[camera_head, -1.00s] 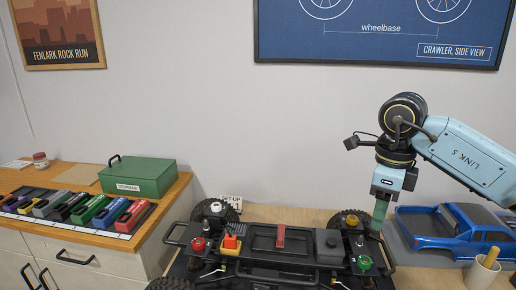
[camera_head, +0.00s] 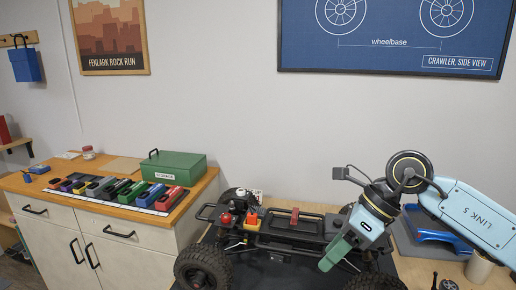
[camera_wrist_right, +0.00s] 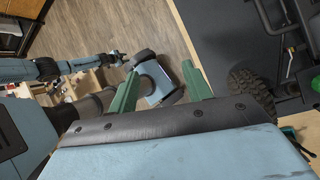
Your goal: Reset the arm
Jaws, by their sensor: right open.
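My right gripper (camera_head: 333,255) hangs tilted over the near right part of the RC crawler chassis (camera_head: 284,240) in the head view, its green fingers pointing down and left. In the right wrist view its two green fingers (camera_wrist_right: 160,88) stand apart with nothing between them. A crawler wheel (camera_wrist_right: 250,88) and part of the chassis lie to their right. A slim blue-grey and dark arm (camera_wrist_right: 45,68), which looks like my left arm, reaches in from the left there. Its far end is too small to read. The head view does not show my left gripper.
A blue truck body (camera_head: 432,232) lies behind my right arm, beside a beige cup (camera_head: 480,268). A wooden-topped cabinet (camera_head: 100,195) on the left holds a green storage box (camera_head: 178,167) and a row of coloured blocks. Open floor shows in the wrist view.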

